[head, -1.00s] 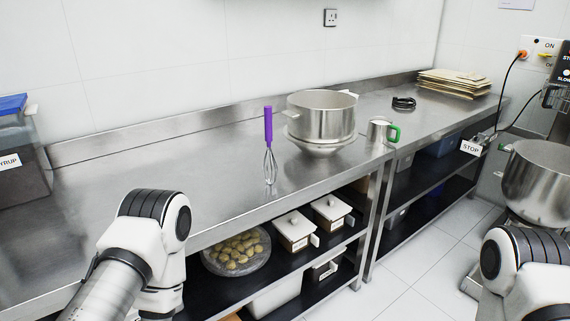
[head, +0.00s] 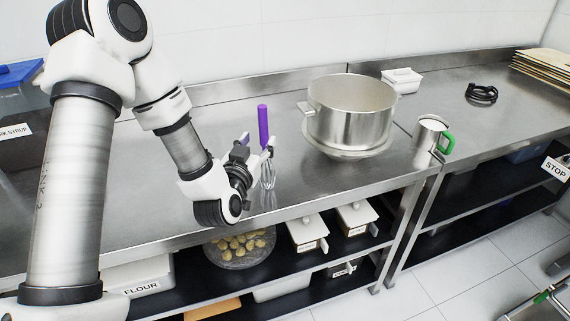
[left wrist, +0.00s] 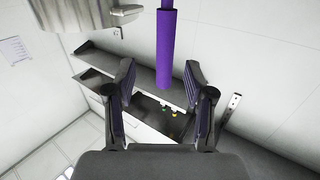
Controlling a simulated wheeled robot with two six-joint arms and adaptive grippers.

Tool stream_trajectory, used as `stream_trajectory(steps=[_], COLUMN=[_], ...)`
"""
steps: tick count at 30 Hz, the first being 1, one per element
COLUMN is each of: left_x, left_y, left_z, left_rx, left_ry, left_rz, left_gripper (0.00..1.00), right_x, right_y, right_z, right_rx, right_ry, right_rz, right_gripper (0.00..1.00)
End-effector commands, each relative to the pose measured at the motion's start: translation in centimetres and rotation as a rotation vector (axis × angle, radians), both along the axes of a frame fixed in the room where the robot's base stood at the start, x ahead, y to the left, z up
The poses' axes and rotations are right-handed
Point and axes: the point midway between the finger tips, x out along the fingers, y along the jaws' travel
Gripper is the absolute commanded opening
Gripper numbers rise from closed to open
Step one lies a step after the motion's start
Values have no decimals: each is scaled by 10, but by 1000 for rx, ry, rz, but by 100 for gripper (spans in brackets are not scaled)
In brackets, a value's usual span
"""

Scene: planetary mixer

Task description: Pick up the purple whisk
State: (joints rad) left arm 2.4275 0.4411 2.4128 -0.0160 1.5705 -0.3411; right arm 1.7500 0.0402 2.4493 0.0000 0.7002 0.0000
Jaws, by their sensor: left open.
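The purple whisk (head: 263,124) stands upright on the steel counter, handle up and wire loops down. My left gripper (head: 256,147) is open beside it, level with the lower handle and the top of the wires, and partly covers the wires. In the left wrist view the whisk's purple handle (left wrist: 165,45) shows between the two open fingers of my left gripper (left wrist: 159,72). I cannot tell whether the fingers touch it. My right gripper is not in view.
A large steel bowl (head: 350,125) stands right of the whisk, with a metal jug (head: 430,135) with a green handle beyond it. A blue-lidded container (head: 20,130) is at the left. The counter (head: 140,215) is clear at left.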

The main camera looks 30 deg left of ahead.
Motion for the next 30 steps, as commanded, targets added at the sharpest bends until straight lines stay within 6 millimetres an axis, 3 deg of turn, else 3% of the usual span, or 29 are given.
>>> stream_trajectory(steps=[1,4,18,24,25,29,30], left_x=[1,8,76,78,78,78,78], left_y=[1,3,19,19,19,19,19], left_z=[13,22,22,20,20,20,20], left_rx=[-5,-3,-2,-4,-4,-4,-4], left_ry=[-19,-35,-32,-31,-31,-31,-31], left_rz=[4,4,3,2,2,2,2], left_gripper=[54,54,54,54,50,4,0], right_x=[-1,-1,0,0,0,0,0], right_y=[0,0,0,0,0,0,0], right_z=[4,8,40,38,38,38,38], right_rx=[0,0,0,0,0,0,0], right_ry=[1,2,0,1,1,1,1], right_rz=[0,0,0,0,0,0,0], right_gripper=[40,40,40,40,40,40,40])
